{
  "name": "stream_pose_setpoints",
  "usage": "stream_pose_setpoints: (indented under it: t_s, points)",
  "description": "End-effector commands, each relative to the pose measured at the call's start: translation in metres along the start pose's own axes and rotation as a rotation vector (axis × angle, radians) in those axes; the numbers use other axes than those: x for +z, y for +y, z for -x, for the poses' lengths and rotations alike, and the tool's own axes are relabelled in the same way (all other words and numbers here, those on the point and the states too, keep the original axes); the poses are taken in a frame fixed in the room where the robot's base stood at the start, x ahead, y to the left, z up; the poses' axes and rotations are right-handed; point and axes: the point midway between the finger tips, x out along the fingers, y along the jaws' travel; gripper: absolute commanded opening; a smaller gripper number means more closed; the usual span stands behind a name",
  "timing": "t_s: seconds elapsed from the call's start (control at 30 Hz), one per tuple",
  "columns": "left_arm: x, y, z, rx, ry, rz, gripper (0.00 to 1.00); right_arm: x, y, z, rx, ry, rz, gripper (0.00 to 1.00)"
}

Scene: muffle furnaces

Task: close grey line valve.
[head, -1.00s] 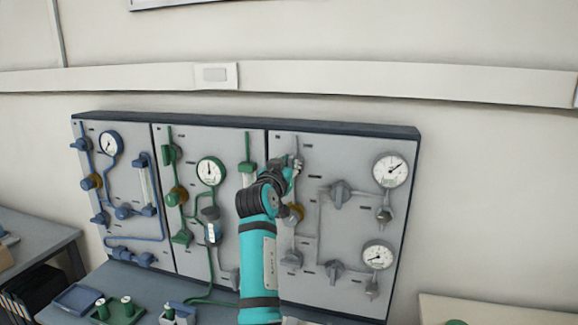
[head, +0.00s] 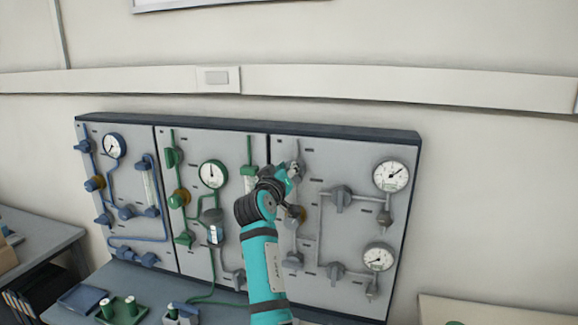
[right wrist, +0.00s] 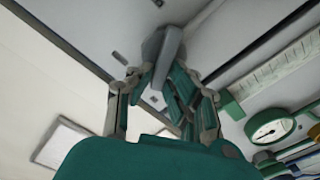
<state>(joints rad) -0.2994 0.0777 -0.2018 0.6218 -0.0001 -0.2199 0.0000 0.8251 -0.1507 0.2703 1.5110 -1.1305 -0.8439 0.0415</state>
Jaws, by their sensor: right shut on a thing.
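The grey line runs over the right panel (head: 360,140). Its top valve has a grey handle (right wrist: 169,52), seen in the right wrist view between the fingers of my right gripper (right wrist: 162,80). In the head view my right gripper (head: 292,170) is at the upper left of this panel, shut on the handle. The gripper and wrist hide most of that valve in the head view. Other grey valves (head: 341,198) and (head: 336,271) sit further right on the line. My left gripper is not in view.
A green line with a gauge (head: 212,174) is left of my arm, and a blue line with a gauge (head: 114,146) is further left. Two grey-line gauges (head: 390,176) and (head: 378,257) are at the right. A bench with small trays (head: 80,298) lies below.

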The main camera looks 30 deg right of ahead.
Motion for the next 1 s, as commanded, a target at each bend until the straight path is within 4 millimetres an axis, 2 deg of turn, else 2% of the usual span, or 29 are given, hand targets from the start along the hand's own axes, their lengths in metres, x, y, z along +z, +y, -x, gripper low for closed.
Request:
stream_pose_setpoints:
  t_s: [0.7,1.0]
  points:
    - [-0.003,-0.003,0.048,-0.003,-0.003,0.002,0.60,0.001,-0.008,0.000,0.001,0.001,0.682,0.00]
    - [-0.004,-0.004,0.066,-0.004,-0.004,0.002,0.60,0.004,-0.012,0.000,0.001,0.000,0.916,0.00]
